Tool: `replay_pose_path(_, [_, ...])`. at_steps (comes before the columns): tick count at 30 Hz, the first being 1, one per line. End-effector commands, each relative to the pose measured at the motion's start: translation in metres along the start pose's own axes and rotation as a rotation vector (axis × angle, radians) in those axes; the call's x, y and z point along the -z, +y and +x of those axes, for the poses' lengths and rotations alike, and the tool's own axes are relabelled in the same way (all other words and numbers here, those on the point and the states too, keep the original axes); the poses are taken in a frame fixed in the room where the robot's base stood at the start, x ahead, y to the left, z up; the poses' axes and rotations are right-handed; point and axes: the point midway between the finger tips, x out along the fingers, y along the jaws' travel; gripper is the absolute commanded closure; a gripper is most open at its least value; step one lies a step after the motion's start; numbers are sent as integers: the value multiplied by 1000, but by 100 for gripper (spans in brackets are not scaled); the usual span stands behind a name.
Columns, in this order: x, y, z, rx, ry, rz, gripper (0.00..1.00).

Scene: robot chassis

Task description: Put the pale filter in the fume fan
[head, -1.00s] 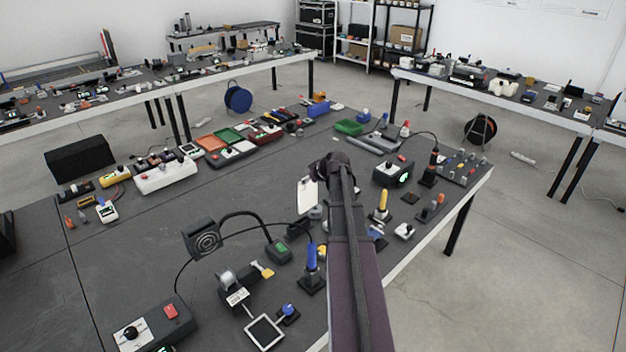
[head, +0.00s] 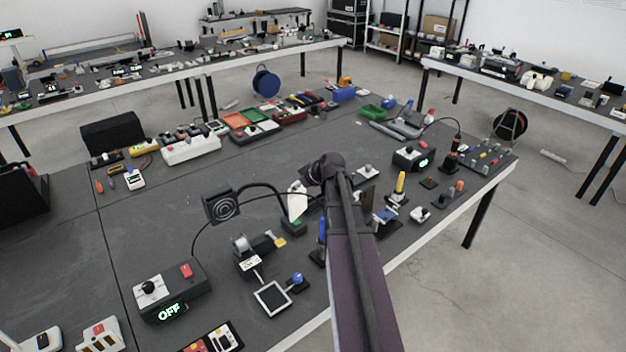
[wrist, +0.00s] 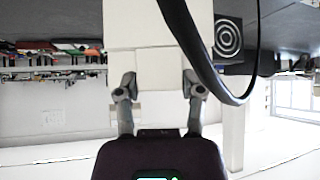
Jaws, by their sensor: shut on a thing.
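The pale filter (head: 297,203) is a thin off-white panel held up in the air at the end of my arm. My gripper (wrist: 160,86) is shut on the filter, which fills the middle of the wrist view (wrist: 155,25). The fume fan (head: 221,206) is a black square head with a ringed round grille, on a curved black hose. In the head view the filter is to the right of the fan, apart from it. The fan also shows in the wrist view (wrist: 228,38), beside the filter, with its hose crossing in front. My fingertips are hidden in the head view.
A green-topped block (head: 293,227) stands below the filter. A control box reading OFF (head: 172,290), a tape holder (head: 247,258) and a white-framed tablet (head: 272,298) stand nearer the front. The dark table (head: 140,225) is clear left of the fan.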

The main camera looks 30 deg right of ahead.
Motion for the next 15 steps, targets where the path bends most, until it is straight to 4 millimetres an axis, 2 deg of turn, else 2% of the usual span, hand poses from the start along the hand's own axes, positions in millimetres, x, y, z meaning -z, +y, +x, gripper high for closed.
replay_pose_path(1, [-3, -17, 6, 20, -1, -19, 98])
replay_pose_path(5, [-4, -61, 20, 79, -1, -79, 98])
replay_pose_path(9, [-9, -117, 35, 156, -1, -160, 98])
replay_pose_path(15, [-19, -195, 49, 268, 2, -272, 98])
